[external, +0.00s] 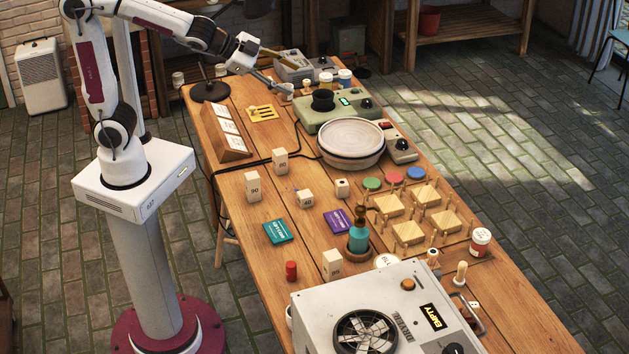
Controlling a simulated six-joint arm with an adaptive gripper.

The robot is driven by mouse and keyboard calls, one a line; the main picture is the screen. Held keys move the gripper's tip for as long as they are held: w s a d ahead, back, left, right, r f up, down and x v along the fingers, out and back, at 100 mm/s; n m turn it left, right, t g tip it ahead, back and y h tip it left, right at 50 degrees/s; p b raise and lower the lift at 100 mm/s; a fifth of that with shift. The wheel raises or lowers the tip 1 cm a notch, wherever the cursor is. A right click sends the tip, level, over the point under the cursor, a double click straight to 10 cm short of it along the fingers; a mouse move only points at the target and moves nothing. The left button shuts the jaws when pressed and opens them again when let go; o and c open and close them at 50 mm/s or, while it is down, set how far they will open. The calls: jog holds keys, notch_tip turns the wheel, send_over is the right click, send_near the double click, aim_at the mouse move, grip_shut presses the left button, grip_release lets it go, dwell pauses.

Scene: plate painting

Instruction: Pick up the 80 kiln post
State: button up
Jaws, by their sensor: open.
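The 80 kiln post (280,163) is a cream block standing upright on the wooden table, left of the round white plate stack. Its printed number is small but looks like 80. A similar post (253,187), seemingly marked 90, stands in front of it to the left. Another tall post (332,264) stands nearer the camera, and a shorter block (305,198) lies between. My gripper (276,72) is open above the far end of the table, well behind the 80 post and apart from it. Its fingertips are small here and partly overlap things behind.
The plate stack (351,142) sits right of the 80 post. Tilted cards (228,133) stand farther back left. Teal (278,232) and purple (339,221) boxes lie in front. The white kiln box (385,310) fills the near end.

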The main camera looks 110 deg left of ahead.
jog(key=w+a+f+m+t, duration=0.1)
jog(key=w+a, duration=0.4)
jog(key=a, duration=0.2)
jog(key=w+a+f+m+t+h, duration=0.1)
jog(key=w+a+f+m+h, duration=0.15)
jog(key=a+f, duration=0.6)
jog(key=m+h, duration=0.3)
jog(key=h, duration=0.9)
send_near(278, 149)
jog(key=shift+w+d+f+t, duration=0.4)
jog(key=shift+w+d+f, duration=0.25)
jog(key=shift+f, duration=0.15)
jog(key=shift+w, duration=0.15)
jog(key=shift+x, duration=1.2)
